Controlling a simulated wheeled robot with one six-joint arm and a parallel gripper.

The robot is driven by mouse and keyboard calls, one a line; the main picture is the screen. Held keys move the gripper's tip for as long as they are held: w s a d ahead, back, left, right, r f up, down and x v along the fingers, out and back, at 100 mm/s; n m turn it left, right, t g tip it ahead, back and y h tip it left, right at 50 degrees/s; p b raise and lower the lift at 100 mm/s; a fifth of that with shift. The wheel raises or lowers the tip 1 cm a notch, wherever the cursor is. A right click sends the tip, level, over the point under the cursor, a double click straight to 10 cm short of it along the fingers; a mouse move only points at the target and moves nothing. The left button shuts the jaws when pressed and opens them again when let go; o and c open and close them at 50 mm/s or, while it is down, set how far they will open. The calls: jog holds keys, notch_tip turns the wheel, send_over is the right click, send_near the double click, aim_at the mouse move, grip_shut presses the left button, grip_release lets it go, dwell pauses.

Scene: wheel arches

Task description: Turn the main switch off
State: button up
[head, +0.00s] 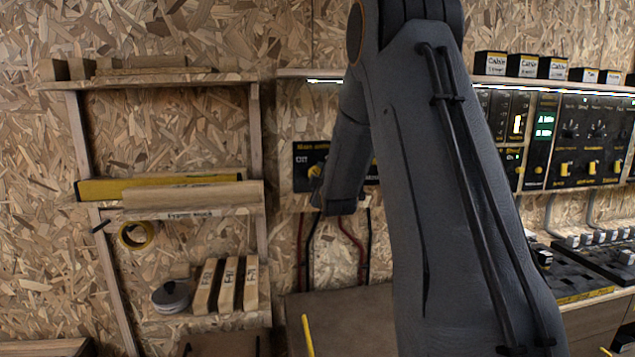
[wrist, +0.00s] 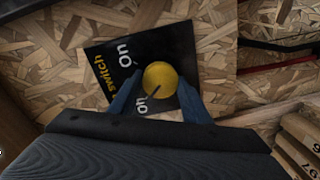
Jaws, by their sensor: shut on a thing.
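The main switch panel (head: 304,157) is a black plate with white and yellow lettering on the chipboard wall. My forearm hides its right part in the head view. It appears turned in the wrist view (wrist: 98,47). Its round yellow knob (wrist: 164,75) has a dark pointer line running toward the lower left, near a partly hidden white label. I cannot read that label surely. In the head view an "Off" label shows at the panel's left. My gripper (wrist: 160,82) is shut on the knob, one blue finger on each side; it also shows in the head view (head: 317,186).
Red and black cables (head: 355,245) run down below the panel. A wooden shelf (head: 190,210) with a tape roll and blocks stands to the left. Another control panel (head: 590,135) and a bench with black equipment (head: 570,275) are to the right.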

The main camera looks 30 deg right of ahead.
jog(key=shift+n, duration=0.4)
jog(key=o, duration=1)
jog(key=shift+a, duration=0.1)
jog(key=shift+o, duration=0.2)
jog(key=shift+s, duration=0.1)
jog(key=b+v, duration=0.1)
jog(key=v, duration=0.6)
jog(key=shift+s+b, duration=0.3)
jog(key=shift+a, duration=0.15)
